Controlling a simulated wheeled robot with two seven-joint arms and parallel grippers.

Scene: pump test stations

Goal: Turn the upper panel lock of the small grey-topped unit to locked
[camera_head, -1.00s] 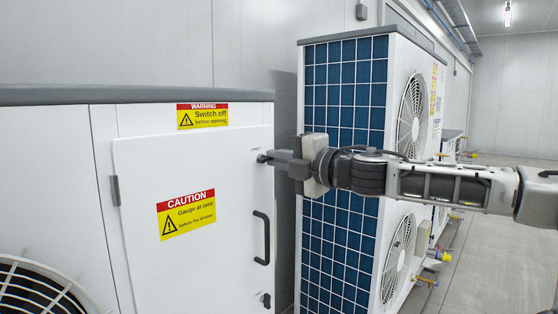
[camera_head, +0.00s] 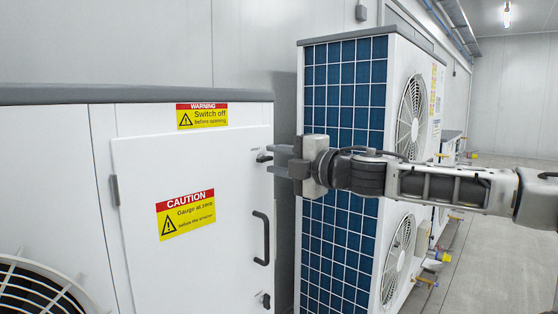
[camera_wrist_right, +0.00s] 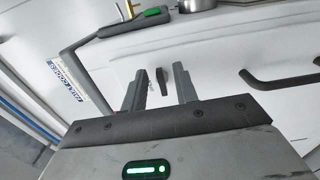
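The small grey-topped unit (camera_head: 190,95) stands at the left in the head view, with a white front panel (camera_head: 160,260). Its upper panel lock (camera_head: 263,157) is a small dark lever at the panel's upper right; its exact angle is hard to tell. A small mark above it is too small to read. My right gripper (camera_head: 278,160) is level beside the lock, its two fingers apart, one above the other. In the right wrist view the lock (camera_wrist_right: 163,77) shows between the open fingertips (camera_wrist_right: 158,78), with space on both sides. My left gripper does not show in the head view.
A dark panel handle (camera_head: 262,238) and a lower lock (camera_head: 266,300) are below the upper lock. A taller unit with a blue grid (camera_head: 345,90) and fans stands close behind my right gripper. Open floor (camera_head: 490,235) lies at the right.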

